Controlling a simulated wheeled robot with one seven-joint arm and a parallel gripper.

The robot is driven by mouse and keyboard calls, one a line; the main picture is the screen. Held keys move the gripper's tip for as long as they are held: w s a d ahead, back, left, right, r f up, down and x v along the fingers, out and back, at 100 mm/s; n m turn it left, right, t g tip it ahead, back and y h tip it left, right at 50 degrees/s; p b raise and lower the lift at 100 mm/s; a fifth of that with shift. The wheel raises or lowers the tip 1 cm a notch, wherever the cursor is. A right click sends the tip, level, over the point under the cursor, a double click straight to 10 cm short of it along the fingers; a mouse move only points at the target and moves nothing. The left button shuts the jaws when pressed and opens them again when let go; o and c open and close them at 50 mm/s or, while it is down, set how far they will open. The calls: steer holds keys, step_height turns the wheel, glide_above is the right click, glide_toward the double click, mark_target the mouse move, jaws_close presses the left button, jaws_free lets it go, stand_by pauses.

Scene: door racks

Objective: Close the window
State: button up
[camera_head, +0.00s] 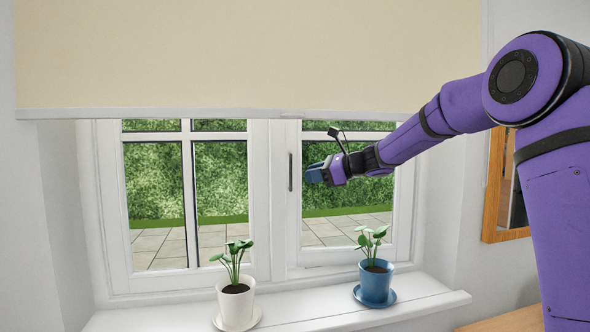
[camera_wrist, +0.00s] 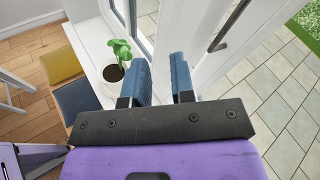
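The white-framed window (camera_head: 260,215) has two sashes side by side. A dark upright handle (camera_head: 290,172) is on the left stile of the right sash. It also shows in the wrist view (camera_wrist: 229,26), up and to the right of my fingers. I cannot tell how far the right sash stands open. My gripper (camera_head: 314,173) is in front of the right sash's glass, just right of the handle. In the wrist view, its two blue fingers (camera_wrist: 164,80) are apart with nothing between them. The gripper does not appear to touch the handle.
A white-potted plant (camera_head: 236,304) and a blue-potted plant (camera_head: 375,282) stand on the white sill (camera_head: 300,318). A cream blind (camera_head: 250,50) covers the window's top. A wooden frame (camera_head: 493,190) hangs at right. Yellow (camera_wrist: 59,62) and blue (camera_wrist: 76,100) cushions show at left in the wrist view.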

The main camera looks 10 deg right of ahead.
steer(key=w+d+m+t+y, duration=0.1)
steer(key=w+d+m+t, duration=0.2)
steer(key=w+d+m, duration=0.3)
steer(key=w+a+n, duration=0.1)
steer(key=w+a, duration=0.7)
steer(key=shift+w, duration=0.1)
jaws_close()
